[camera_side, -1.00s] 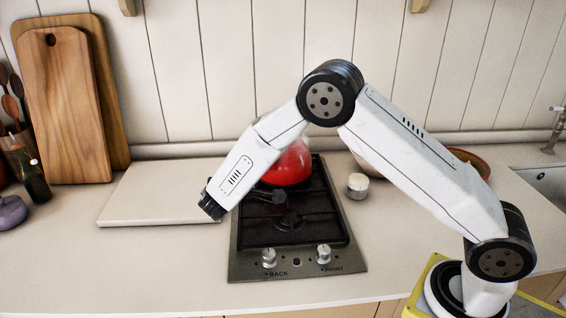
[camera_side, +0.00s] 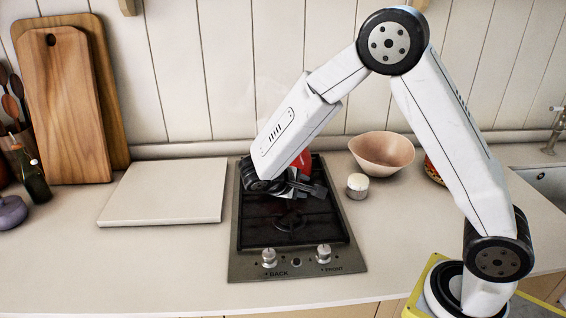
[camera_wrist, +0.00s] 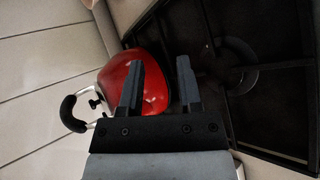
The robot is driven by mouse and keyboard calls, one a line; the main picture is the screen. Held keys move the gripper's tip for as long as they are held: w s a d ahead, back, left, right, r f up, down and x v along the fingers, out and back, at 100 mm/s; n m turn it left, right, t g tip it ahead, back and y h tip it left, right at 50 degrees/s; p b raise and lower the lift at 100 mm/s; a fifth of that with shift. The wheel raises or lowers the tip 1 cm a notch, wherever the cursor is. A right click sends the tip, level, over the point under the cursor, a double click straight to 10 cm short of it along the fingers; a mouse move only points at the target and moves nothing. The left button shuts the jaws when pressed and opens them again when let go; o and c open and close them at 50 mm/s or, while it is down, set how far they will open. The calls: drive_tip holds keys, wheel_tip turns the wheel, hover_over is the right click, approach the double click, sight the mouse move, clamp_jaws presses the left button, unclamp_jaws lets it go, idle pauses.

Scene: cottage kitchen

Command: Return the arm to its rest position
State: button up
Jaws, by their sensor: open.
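My gripper (camera_side: 308,188) hangs over the back part of the black hob (camera_side: 268,232), with my forearm slanting down to it from the upper right. The red kettle (camera_side: 304,160) stands at the back of the hob, mostly hidden behind my arm in the side view.
A white slab (camera_side: 160,195) lies left of the hob. A small white-lidded jar (camera_side: 357,187) and a pink bowl (camera_side: 382,153) stand to its right. Wooden boards (camera_side: 65,105), a dark bottle (camera_side: 36,185) and utensils are at the far left. The front counter is clear.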

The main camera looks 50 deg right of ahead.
drive_tip(key=s+a+y, duration=0.1)
drive_tip(key=s+y, duration=0.2)
drive_tip(key=s+a+m+t+y, duration=0.1)
drive_tip(key=s+a+y, duration=0.1)
drive_tip(key=s+y, duration=0.1)
drive_tip(key=s+a+f+y, duration=0.1)
drive_tip(key=s+a+y, duration=0.1)
drive_tip(key=s+y, duration=0.1)
drive_tip(key=shift+s+a+m, duration=0.2)
drive_tip(key=shift+s+m, duration=0.1)
drive_tip(key=shift+s, duration=0.3)
drive_tip(key=shift+s+a+r+m+t+y, duration=0.2)
drive_tip(key=shift+s+a+m+t+y, duration=0.15)
drive_tip(key=shift+t, duration=0.25)
drive_tip(key=shift+s+a+r+m+t+y, duration=0.2)
drive_tip(key=shift+s+m+t+y, duration=0.1)
drive_tip(key=shift+t+y, duration=0.25)
